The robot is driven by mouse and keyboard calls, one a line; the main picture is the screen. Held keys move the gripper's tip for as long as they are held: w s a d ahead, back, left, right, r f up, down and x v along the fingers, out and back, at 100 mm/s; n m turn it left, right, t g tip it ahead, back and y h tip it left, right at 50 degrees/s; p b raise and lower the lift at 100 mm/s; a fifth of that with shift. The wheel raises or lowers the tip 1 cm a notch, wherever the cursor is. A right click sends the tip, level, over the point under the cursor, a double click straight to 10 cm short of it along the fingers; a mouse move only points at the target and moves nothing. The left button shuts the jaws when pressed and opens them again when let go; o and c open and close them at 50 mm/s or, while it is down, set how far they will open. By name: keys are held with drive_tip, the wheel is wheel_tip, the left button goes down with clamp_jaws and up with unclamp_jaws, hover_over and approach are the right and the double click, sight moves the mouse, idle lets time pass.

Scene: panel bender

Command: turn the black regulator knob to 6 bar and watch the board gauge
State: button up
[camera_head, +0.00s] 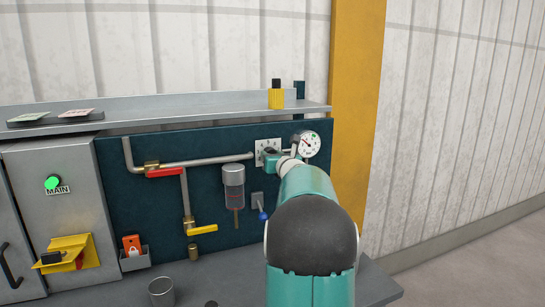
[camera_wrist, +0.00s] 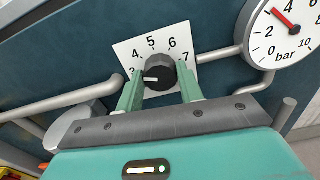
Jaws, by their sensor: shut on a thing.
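The black regulator knob (camera_wrist: 158,72) sits on a white number plate (camera_wrist: 133,49) marked from 3 to 7 in the wrist view. Its white mark points left, near the 3. My gripper (camera_wrist: 159,82) has one green finger on each side of the knob and is shut on it. The board gauge (camera_wrist: 287,34) is at the upper right, partly cut off; its red needle points up and left, between 2 and 4 bar. In the head view the gauge (camera_head: 310,145) is right of my gripper (camera_head: 272,156), which hides the knob and part of the plate (camera_head: 262,147).
Pipes with a red-handled valve (camera_head: 164,172) and a yellow-handled valve (camera_head: 203,230) run left on the dark board. A filter bowl (camera_head: 234,187) and a blue-tipped lever (camera_head: 262,211) are nearby. A shelf (camera_head: 190,109) with a yellow bottle (camera_head: 276,97) is above.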

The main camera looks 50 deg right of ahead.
drive_tip(key=m, duration=2.1)
drive_tip(key=shift+s+d+f+m, duration=0.1)
drive_tip(key=shift+m, duration=0.3)
drive_tip(key=o, duration=1)
drive_tip(key=v, duration=1.3)
drive_tip(key=shift+s+a, duration=0.2)
drive_tip(key=shift+s, duration=0.1)
